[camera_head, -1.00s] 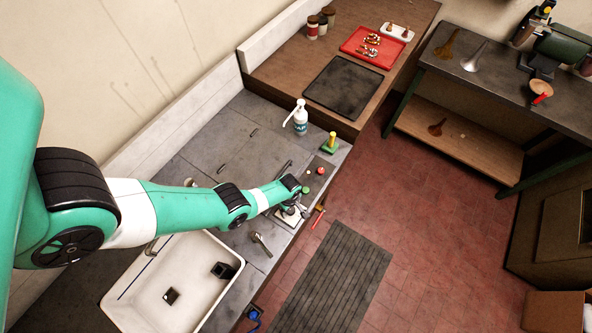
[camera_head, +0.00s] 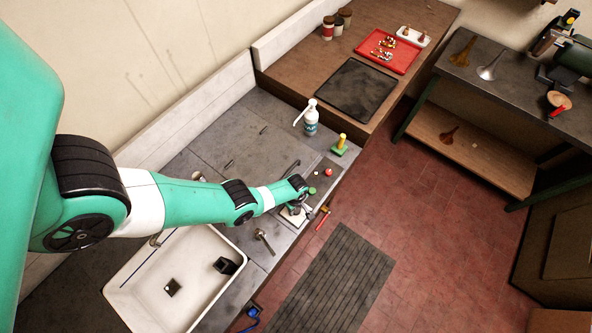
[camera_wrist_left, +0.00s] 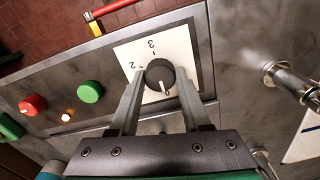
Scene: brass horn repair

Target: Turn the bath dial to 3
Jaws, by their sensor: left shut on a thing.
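The bath dial is a black round knob (camera_wrist_left: 160,76) on a white scale plate (camera_wrist_left: 183,50), set in a grey panel. The numbers 2 and 3 show on the plate, upside down in the left wrist view. A pale mark on the knob faces the near side, by a 0, between my fingers. My left gripper (camera_wrist_left: 158,88) is shut on the knob, one finger on each side. In the head view my left gripper (camera_head: 295,208) is over the white plate at the bench's front edge, and the wrist hides the knob. My right gripper is in neither view.
A red button (camera_wrist_left: 33,105), a small lit lamp (camera_wrist_left: 66,117) and a green button (camera_wrist_left: 90,92) sit left of the dial. A metal tap-like fitting (camera_wrist_left: 290,82) stands to its right. A white sink (camera_head: 150,290) and a pump bottle (camera_head: 311,118) are also on the bench.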

